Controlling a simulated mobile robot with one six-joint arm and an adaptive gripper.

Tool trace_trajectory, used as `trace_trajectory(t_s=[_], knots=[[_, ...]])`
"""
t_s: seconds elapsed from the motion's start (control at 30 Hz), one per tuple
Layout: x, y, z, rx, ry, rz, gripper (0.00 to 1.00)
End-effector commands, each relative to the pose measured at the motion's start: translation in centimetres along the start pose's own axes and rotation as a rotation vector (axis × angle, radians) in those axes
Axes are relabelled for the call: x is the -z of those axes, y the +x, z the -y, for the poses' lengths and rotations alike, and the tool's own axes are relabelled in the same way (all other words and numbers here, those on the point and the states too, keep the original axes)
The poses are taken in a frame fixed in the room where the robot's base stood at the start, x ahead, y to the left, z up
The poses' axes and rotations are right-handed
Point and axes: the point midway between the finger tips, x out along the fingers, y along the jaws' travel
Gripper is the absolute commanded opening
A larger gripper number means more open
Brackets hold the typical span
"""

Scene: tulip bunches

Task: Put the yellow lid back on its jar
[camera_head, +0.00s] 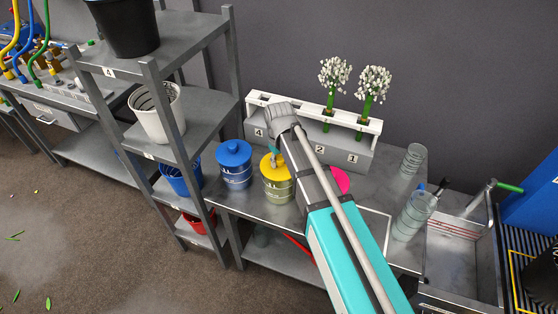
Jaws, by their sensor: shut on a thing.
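The yellow lid (281,170) is on top of a pale green jar (278,192) on the metal table, just left of my arm. It looks level with the jar's mouth, but I cannot tell whether it is fully seated. My gripper (271,161) is over the lid and shut on its knob. My arm hides the right side of the lid and jar. A blue jar with its blue lid (234,152) stands to the left. A pink lid (341,180) shows partly behind my arm on the right.
A numbered rack (361,151) with white flower bunches stands behind the jars. A grey shelf unit (200,105) with buckets rises close on the left. Clear glass containers (414,213) stand to the right, beside a metal sink (460,260).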

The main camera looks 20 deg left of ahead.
Motion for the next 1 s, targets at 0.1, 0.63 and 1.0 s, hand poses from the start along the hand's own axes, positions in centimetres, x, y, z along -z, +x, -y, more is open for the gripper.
trace_trajectory(t_s=[0.1, 0.63, 1.0], knots=[[0.01, 0.16, 0.02, 0.000, 0.000, 0.000, 0.00], [0.03, 0.13, 0.09, 0.000, -0.001, 0.000, 0.82], [0.04, 0.11, 0.13, 0.000, -0.002, 0.000, 0.82]])
